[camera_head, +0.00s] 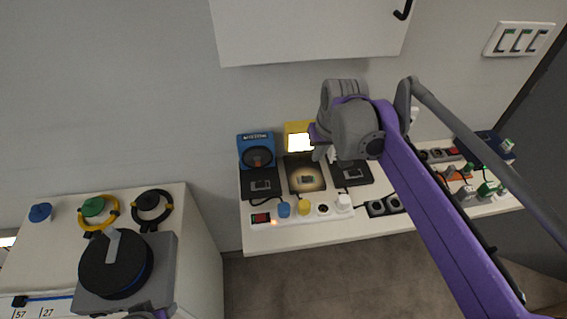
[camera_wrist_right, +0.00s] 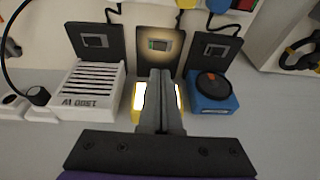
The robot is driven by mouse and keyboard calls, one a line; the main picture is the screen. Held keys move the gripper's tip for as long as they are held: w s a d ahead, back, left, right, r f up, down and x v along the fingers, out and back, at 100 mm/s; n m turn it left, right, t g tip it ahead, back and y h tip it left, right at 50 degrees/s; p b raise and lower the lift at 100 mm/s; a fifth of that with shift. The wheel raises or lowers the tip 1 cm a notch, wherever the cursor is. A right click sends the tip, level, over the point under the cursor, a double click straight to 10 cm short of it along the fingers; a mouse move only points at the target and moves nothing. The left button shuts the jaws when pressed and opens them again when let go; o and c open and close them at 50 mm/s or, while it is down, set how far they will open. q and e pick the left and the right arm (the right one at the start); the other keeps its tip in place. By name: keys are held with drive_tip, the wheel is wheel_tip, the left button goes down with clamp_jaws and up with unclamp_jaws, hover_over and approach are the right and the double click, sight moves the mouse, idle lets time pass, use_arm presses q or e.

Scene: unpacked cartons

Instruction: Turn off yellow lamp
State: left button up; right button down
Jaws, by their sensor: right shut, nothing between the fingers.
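The yellow lamp (camera_head: 293,128) stands at the back of the white table against the wall, its front panel glowing bright. It also shows in the right wrist view (camera_wrist_right: 138,98), partly hidden behind my fingers. A black switch plate (camera_head: 306,187) with a small switch lies in front of the lamp, lit by it. My right gripper (camera_head: 321,150) is at the lamp's right side in the head view. In the right wrist view its fingers (camera_wrist_right: 159,78) are shut and empty, reaching over the lamp towards the plate; contact cannot be told.
A blue box (camera_head: 255,141) with a black disc stands left of the lamp; a white slotted box (camera_wrist_right: 82,104) stands on its other side. Similar switch plates lie before both. A white power strip (camera_head: 326,217) with coloured plugs runs along the front edge. A cabinet (camera_head: 310,30) hangs above.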

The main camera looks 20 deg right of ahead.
use_arm(q)
drive_tip(key=shift+w+a, duration=0.2)
drive_tip(key=shift+a, duration=0.05)
use_arm(e)
drive_tip(key=shift+w+r, duration=0.15)
drive_tip(key=shift+w, duration=0.6)
drive_tip(key=shift+s, duration=0.1)
drive_tip(key=b, duration=0.1)
hover_over(305, 178)
drive_tip(key=s, duration=0.1)
wheel_tip(305, 178, down, 12)
use_arm(q)
drive_tip(key=shift+s+f, duration=0.1)
drive_tip(key=shift+f, duration=0.75)
use_arm(e)
drive_tip(key=shift+a+f, duration=0.1)
drive_tip(key=shift+f, duration=0.7)
use_arm(q)
drive_tip(key=shift+b, duration=0.3)
